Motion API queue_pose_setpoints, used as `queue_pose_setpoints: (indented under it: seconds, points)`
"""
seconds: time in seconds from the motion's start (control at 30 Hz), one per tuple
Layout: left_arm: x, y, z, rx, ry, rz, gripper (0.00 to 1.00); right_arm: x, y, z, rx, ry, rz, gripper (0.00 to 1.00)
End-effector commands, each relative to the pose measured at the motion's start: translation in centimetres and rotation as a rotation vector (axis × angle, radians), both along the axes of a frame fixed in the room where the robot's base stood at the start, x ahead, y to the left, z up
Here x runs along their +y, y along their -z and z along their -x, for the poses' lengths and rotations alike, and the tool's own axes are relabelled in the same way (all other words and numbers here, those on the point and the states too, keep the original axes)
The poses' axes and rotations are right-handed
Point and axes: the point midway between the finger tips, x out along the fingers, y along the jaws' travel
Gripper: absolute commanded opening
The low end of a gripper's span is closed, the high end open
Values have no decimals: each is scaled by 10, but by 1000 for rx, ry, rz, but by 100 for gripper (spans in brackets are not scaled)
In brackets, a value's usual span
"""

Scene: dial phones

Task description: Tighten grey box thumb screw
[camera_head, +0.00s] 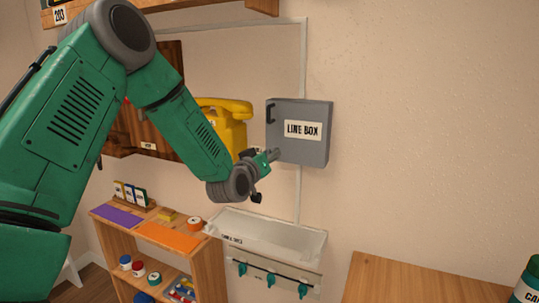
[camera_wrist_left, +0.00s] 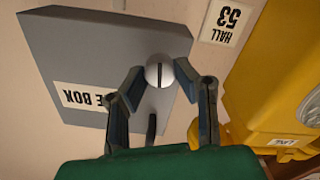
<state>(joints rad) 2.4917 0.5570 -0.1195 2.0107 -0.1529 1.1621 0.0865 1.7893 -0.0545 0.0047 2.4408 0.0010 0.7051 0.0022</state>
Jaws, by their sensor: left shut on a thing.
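The grey box (camera_head: 299,145) labelled LINE BOX is on the wall, right of the yellow phone. It fills the left part of the left wrist view (camera_wrist_left: 75,35), where its label is upside down. The thumb screw (camera_wrist_left: 159,71) is a round silver head with a dark slot, near the box's edge. My left gripper (camera_head: 270,156) is at the lower left of the box; in the left wrist view its two fingertips (camera_wrist_left: 159,74) are shut on the screw head from both sides. The screw is not distinct in the head view. My right gripper is not in view.
A yellow phone (camera_head: 228,118) hangs just left of the box. Below are a white tray (camera_head: 268,228), a rail with several teal hooks (camera_head: 270,278) and a wooden shelf (camera_head: 205,262) with small items. A wooden top (camera_head: 410,281) stands lower right. The wall right of the box is bare.

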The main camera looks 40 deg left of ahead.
Motion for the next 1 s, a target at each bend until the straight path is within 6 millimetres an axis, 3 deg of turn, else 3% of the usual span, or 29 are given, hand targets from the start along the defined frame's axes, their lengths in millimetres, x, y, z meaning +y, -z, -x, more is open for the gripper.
queue_pose_setpoints:
  seconds: [0.03, 0.67, 0.7, 0.73, 1.0]
  points:
    - [0, 8, 2, 24, 1, -11, 0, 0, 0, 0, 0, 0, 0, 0]
    - [0, 8, 3, 37, 0, -55, 0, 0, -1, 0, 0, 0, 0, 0]
    - [0, 8, 3, 37, 0, -54, 33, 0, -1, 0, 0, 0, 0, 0]
    - [0, 8, 2, 37, -1, -54, 43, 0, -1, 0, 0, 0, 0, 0]
    - [0, 2, 3, 25, -1, -56, 46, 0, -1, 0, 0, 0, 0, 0]
